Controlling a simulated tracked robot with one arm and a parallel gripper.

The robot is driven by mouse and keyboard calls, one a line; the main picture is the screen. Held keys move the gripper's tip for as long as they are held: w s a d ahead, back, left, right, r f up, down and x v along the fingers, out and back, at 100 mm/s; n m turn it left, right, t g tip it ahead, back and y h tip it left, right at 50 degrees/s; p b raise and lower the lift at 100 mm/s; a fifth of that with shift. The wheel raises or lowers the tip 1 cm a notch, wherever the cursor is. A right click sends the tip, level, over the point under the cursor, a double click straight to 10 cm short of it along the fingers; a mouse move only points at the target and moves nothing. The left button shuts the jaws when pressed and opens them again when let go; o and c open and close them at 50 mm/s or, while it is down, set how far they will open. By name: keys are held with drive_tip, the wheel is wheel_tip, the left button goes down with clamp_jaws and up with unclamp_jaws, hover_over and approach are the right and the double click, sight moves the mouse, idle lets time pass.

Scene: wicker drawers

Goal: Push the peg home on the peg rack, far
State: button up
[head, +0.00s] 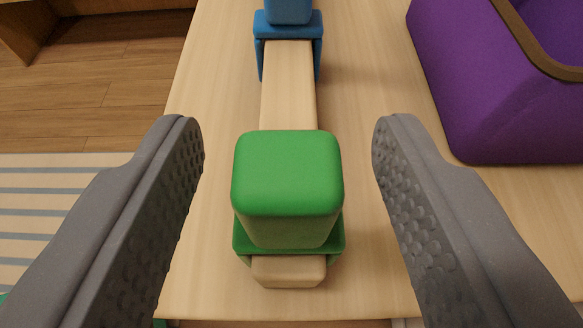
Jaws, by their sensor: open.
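The peg rack (289,95) is a pale wooden bar that runs away from me along a light wooden surface. A green peg (287,185) with a rounded square top stands at its near end, in a green collar around the bar. A blue peg (288,10) sits in a blue collar (288,35) at the far end, cut off by the top edge of the picture. My gripper (288,145) is open and empty. Its two grey fingers are on the left and right of the green peg, with a gap on each side.
A purple bin (490,95) with a brown rim stands on the surface at the upper right. The surface's left edge drops to a wooden floor (100,85) and a striped rug (50,210). The surface (375,70) is clear between rack and bin.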

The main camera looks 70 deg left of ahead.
drive_tip(key=v, duration=1.3)
drive_tip(key=shift+d+p, duration=0.25)
drive_tip(key=shift+p, duration=0.05)
